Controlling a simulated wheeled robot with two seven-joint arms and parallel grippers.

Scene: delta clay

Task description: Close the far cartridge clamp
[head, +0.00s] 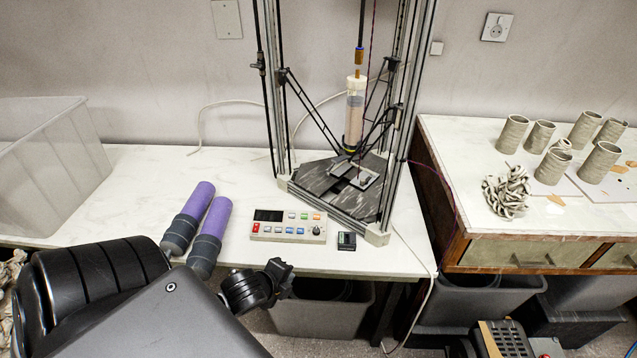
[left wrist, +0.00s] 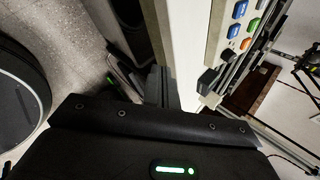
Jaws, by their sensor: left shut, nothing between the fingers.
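The delta clay printer (head: 404,100) stands on the white table. Its upright clay cartridge (head: 354,112) hangs in the middle, with a yellow ring at its lower end and dark struts around it. A small silver and black piece (head: 362,178) sits low inside the frame, under the cartridge. I cannot tell for certain which part is the far clamp, or whether it is open. My left gripper (head: 282,278) is shut and empty at the table's front edge, below the control panel and well short of the cartridge. It also shows in the left wrist view (left wrist: 164,88). My right gripper is not in view.
A control panel (head: 289,226) and a small black device (head: 347,241) lie before the printer. Two purple cylinders with grey ends (head: 205,237) lie left of them. A clear bin (head: 52,165) stands far left. Clay cups (head: 553,166) stand on the right bench.

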